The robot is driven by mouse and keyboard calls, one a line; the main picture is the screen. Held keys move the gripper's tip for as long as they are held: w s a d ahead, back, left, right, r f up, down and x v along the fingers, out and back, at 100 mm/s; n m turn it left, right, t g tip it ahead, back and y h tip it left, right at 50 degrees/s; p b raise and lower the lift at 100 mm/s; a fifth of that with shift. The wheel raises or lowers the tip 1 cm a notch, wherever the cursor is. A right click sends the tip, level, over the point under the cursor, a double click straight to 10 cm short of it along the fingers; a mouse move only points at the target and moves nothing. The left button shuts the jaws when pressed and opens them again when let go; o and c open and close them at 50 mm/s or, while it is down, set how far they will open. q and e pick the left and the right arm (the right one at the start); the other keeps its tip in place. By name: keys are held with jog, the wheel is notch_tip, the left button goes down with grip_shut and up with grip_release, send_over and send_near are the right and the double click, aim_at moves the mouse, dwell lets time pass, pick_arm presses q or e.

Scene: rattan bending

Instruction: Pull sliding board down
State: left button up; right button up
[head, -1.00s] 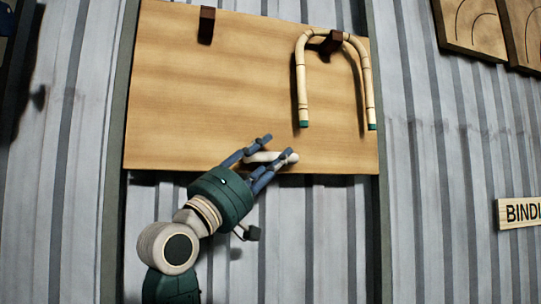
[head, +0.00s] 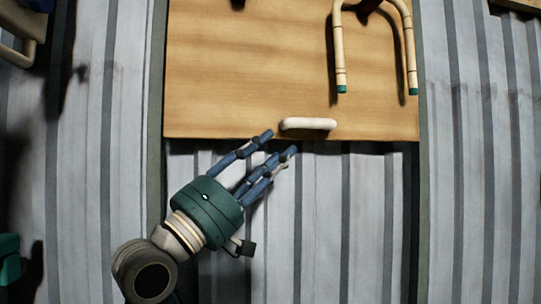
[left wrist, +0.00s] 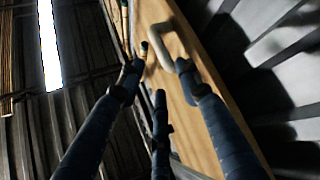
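The sliding board (head: 240,80) is a wooden panel between two vertical rails on a corrugated metal wall. A white handle (head: 309,124) sits near its lower edge. My left gripper (head: 281,143) is just below and left of the handle, apart from it in the head view, with its blue fingers spread. In the left wrist view the handle (left wrist: 172,40) is ahead of the spread fingers (left wrist: 160,75), with nothing between them. The board's face (left wrist: 190,105) also shows there. My right gripper is in neither view.
A bent rattan piece (head: 340,50) with green tips hangs from a dark peg (head: 369,7) on the board. Another dark peg shows at the top edge. The corrugated wall (head: 330,220) below the board is clear apart from my arm.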

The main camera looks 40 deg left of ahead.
aim_at(309, 126)
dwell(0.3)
pick_arm(q)
jog(key=w+a+r+t+y+p, duration=0.2)
jog(key=w+a+p, duration=0.2)
jog(key=a+p, duration=0.2)
jog(key=d+f+m+g+h+p, duration=0.3)
jog(key=d+m+h, duration=0.2)
jog(key=m+h, duration=0.45)
jog(key=p+x, duration=0.3)
jog(key=x, duration=0.2)
jog(key=p+x, duration=0.3)
jog(key=x, duration=0.2)
jog(key=shift+s+d+r, duration=0.1)
jog(key=shift+s+r, duration=0.15)
jog(key=shift+s, duration=0.05)
jog(key=shift+w+d+r+p, duration=0.2)
jog(key=shift+w+p, duration=0.15)
jog(key=shift+p, duration=0.05)
jog(key=shift+f, duration=0.1)
grip_shut()
